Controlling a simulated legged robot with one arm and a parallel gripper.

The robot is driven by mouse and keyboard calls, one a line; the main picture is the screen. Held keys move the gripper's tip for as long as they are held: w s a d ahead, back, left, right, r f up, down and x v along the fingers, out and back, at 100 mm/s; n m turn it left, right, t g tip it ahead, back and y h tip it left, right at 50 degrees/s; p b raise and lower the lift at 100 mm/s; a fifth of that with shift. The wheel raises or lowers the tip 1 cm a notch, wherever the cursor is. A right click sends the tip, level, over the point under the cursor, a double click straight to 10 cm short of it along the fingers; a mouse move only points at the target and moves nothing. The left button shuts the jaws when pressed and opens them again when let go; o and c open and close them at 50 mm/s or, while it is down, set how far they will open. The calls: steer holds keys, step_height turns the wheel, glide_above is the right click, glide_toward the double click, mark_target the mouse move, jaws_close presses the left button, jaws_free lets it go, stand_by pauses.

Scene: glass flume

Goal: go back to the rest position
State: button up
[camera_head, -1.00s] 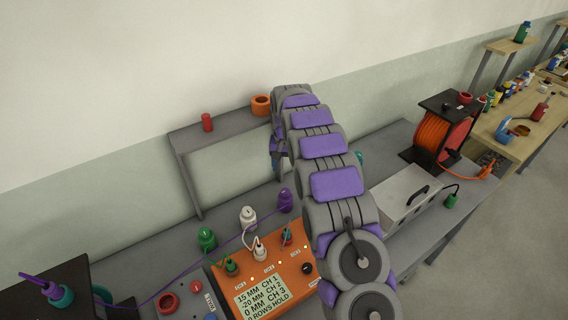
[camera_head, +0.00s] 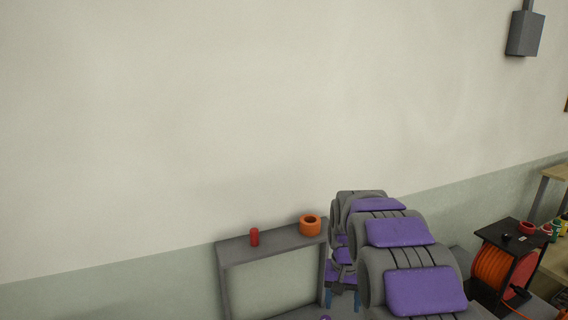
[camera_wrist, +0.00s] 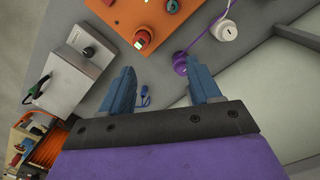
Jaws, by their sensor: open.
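My gripper (camera_wrist: 162,88) shows in the wrist view with its two blue fingers spread apart and nothing between them. It points down over the grey bench top (camera_wrist: 165,65). In the head view my gripper (camera_head: 343,298) is small and partly hidden behind my arm, beside the right leg of the grey shelf.
In the head view a grey shelf (camera_head: 270,244) bears a red cylinder (camera_head: 255,237) and an orange ring (camera_head: 310,226). An orange cable reel (camera_head: 492,268) stands right. The wrist view shows an orange box (camera_wrist: 140,15), a purple plug (camera_wrist: 181,60), a white plug (camera_wrist: 224,31) and a grey box (camera_wrist: 75,75).

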steer(key=s+r+n+g, duration=0.1)
steer(key=s+r+n, duration=0.1)
steer(key=s, duration=3.7)
steer(key=shift+a+b, duration=0.4)
steer(key=shift+b, duration=0.05)
steer(key=shift+w, duration=0.2)
steer(key=shift+c, duration=0.4)
